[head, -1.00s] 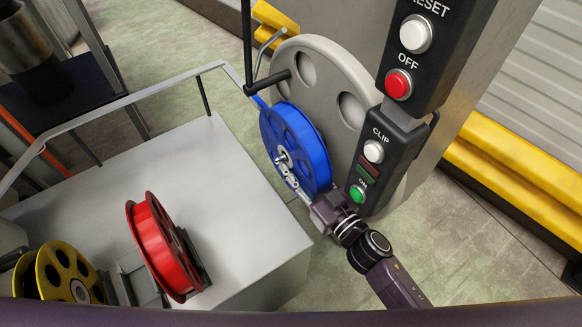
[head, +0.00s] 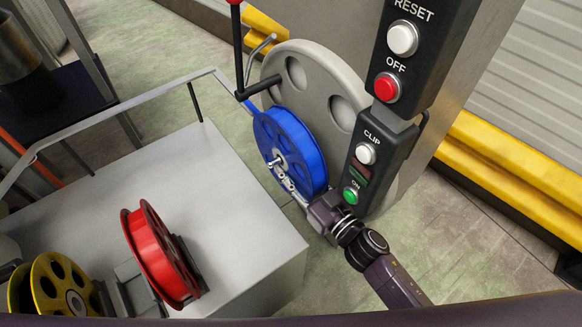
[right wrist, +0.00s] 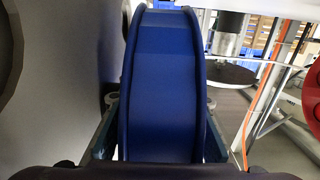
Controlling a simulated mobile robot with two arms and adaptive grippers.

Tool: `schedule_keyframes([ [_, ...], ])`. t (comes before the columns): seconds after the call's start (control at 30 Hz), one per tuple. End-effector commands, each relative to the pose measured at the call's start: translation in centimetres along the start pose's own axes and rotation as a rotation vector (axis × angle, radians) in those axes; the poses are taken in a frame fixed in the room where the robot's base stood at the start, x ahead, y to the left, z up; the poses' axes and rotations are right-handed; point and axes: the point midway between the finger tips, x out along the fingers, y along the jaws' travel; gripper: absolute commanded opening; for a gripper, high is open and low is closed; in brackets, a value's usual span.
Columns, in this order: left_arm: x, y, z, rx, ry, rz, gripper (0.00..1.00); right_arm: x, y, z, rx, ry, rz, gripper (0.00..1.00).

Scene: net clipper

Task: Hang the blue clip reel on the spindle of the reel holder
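The blue clip reel (head: 303,139) stands on edge in front of a large grey disc with round holes (head: 341,112), which seems part of the reel holder. My right gripper (head: 284,178) is at the reel's lower edge. In the right wrist view, its fingers (right wrist: 160,135) are on both sides of the blue reel (right wrist: 160,85) and hold it by the rim. A small metallic tip shows at the reel's hub; I cannot tell whether it is the spindle. The gap between reel and disc is hidden. My left gripper is not in view.
A control box (head: 376,175) with buttons stands close to the right of the reel. A black crank arm (head: 258,88) is just above it. A grey table (head: 225,185) at the left carries a red reel (head: 150,250) and yellow reels (head: 58,280).

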Motion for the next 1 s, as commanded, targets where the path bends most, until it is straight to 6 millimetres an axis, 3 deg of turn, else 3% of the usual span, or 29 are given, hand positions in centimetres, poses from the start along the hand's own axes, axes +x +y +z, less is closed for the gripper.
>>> schedule_keyframes([
  [0.03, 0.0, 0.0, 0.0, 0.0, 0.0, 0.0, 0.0, 0.1, 0.9, -0.2, -0.004, -0.001, 0.016, 0.37],
  [0.17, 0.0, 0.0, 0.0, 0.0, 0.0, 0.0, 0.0, 0.0, 0.9, -0.1, -0.004, -0.001, 0.017, 0.52],
  [0.63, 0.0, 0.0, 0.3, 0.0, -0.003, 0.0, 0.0, -0.5, 0.6, 0.0, -0.003, -0.003, 0.012, 0.52],
  [0.77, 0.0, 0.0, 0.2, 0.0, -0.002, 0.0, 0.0, -2.4, 0.6, 0.1, -0.002, -0.005, 0.01, 0.52],
  [1.0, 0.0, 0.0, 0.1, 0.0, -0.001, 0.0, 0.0, -7.5, 0.5, 0.2, 0.0, -0.008, 0.011, 0.52],
])
